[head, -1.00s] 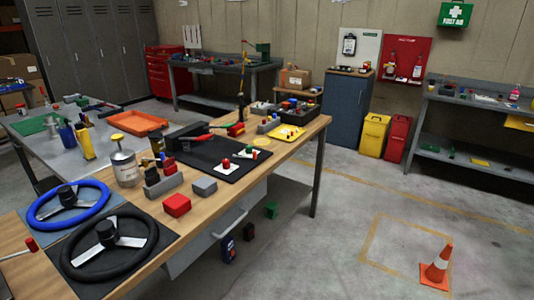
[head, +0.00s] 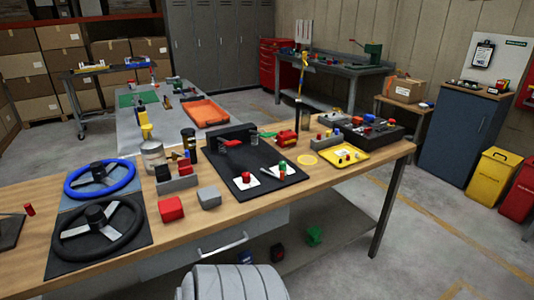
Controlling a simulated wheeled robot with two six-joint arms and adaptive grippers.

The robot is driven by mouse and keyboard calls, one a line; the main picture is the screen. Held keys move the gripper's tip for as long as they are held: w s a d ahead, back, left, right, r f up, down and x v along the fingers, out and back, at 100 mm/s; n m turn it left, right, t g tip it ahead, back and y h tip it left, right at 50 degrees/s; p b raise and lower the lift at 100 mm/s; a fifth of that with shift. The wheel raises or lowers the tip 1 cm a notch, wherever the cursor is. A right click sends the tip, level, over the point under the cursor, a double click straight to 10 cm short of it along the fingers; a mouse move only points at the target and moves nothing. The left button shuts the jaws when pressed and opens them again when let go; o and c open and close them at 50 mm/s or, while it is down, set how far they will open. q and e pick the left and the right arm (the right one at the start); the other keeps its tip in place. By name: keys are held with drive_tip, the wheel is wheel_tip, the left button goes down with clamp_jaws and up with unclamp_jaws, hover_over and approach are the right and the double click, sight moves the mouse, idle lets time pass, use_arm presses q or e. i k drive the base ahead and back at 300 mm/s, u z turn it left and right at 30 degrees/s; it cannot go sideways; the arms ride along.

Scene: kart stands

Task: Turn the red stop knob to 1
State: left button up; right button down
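A small red knob (head: 246,177) stands on a white plate on the black mat (head: 226,160), in the middle of the workbench; I take it as the red stop knob. Its markings are too small to read, so its setting cannot be told. To its right on the same mat a green knob with some red (head: 282,170) stands on a second white plate. Neither of my grippers shows in the head view.
The wooden workbench (head: 325,165) also carries a blue steering wheel (head: 75,190), a black one (head: 65,241), a red block (head: 171,209), a grey block (head: 209,198), a tin (head: 153,158) and a yellow tray (head: 352,158). Open floor lies to the right.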

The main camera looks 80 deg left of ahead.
sight(246, 176)
drive_tip(key=u, duration=0.45)
drive_tip(key=i, duration=0.85)
drive_tip(key=u, duration=0.75)
